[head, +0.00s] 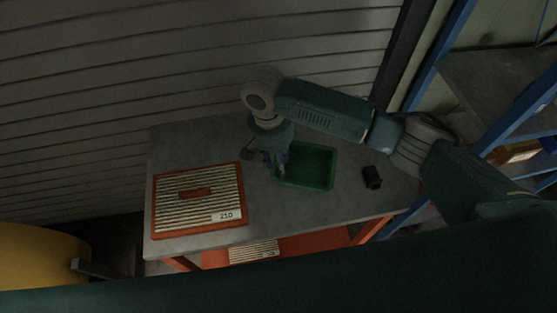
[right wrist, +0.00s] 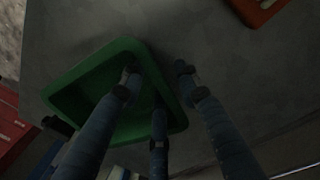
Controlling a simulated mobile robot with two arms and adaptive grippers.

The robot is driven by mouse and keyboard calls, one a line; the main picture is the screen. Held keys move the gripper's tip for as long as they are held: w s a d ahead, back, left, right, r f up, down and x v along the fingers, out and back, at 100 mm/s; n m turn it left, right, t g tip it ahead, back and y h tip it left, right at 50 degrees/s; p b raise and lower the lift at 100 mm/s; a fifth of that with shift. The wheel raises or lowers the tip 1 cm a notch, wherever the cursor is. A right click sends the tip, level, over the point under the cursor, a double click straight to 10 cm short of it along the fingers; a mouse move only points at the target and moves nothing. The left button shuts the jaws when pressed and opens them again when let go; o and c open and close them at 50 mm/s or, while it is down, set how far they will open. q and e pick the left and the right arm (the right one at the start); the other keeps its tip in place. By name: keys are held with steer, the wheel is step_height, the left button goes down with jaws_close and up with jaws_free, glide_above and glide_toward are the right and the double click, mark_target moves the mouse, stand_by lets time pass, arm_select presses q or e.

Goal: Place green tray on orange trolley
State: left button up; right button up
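The green tray (head: 318,167) is empty and lies on a grey table top (head: 195,145). It also shows in the right wrist view (right wrist: 85,80). My right gripper (head: 277,168) reaches down at the tray's left edge. In the right wrist view its fingers (right wrist: 157,80) are spread, with one over the tray's inside and one outside the rim; I cannot tell whether they touch it. An orange surface (head: 325,244) shows below the table's front edge, and the frame there is orange. I cannot tell whether this is the trolley. My left gripper is not in view.
An orange-framed striped panel (head: 167,214) lies left of the tray on the table, and a similar one (head: 250,252) lies lower down. A small black object (head: 372,177) stands right of the tray. Blue shelving (head: 440,45) is at right, a yellow rounded object (head: 38,255) at left.

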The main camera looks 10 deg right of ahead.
steer(key=r, duration=0.3)
steer(key=r+b, duration=0.1)
steer(key=r, duration=0.3)
steer(key=a+r, duration=0.1)
steer(key=r, duration=0.3)
steer(key=shift+w+b, duration=0.3)
steer(key=shift+b, duration=0.05)
steer(key=shift+a+r, duration=0.1)
steer(key=shift+r, duration=0.5)
steer(key=shift+s+f, duration=0.1)
steer(key=shift+s, duration=0.05)
